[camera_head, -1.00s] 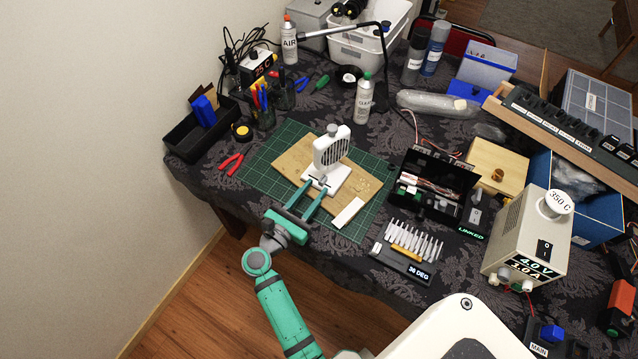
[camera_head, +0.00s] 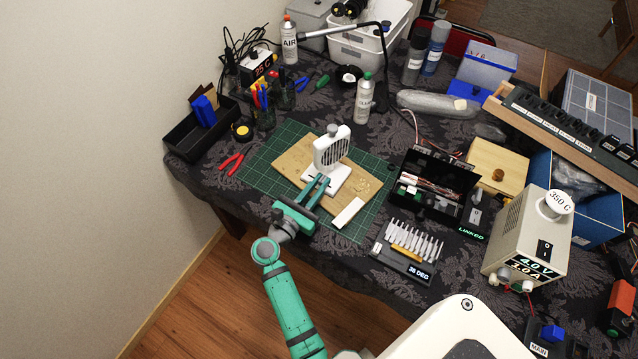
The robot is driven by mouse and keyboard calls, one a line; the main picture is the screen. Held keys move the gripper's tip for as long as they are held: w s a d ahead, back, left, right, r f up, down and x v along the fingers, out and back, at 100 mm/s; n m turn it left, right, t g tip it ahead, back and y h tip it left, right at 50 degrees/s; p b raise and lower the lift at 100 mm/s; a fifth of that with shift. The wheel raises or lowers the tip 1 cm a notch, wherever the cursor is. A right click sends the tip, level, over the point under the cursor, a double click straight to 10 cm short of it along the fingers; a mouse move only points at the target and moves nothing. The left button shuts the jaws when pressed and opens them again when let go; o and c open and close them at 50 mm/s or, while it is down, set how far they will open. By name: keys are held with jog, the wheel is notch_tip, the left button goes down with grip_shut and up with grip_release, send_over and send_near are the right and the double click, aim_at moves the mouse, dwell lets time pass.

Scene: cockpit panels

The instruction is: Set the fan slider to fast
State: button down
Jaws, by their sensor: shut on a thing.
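The small white fan (camera_head: 332,148) stands upright on its white base (camera_head: 340,181), on a wooden board on the green mat. A grey knob tops it. My teal gripper (camera_head: 318,187) reaches in from the front. Its fingers are close together at the front edge of the fan's base, shut on the fan slider, which the fingertips mostly hide. The slider's exact position and any markings are too small to read.
The wooden board (camera_head: 290,163) lies on the green cutting mat (camera_head: 262,158). A white strip (camera_head: 348,213) lies right of my gripper. Red pliers (camera_head: 231,164) are to the left. A black open toolbox (camera_head: 432,187) and a rack of white bits (camera_head: 410,245) stand to the right.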

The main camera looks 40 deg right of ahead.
jog(key=shift+s+d, duration=0.2)
jog(key=shift+s, duration=0.4)
jog(key=shift+s+d, duration=0.2)
jog(key=shift+s, duration=0.35)
jog(key=c, duration=1.7)
grip_release()
jog(key=shift+w, duration=0.1)
jog(key=v, duration=1.1)
jog(key=shift+w, duration=0.15)
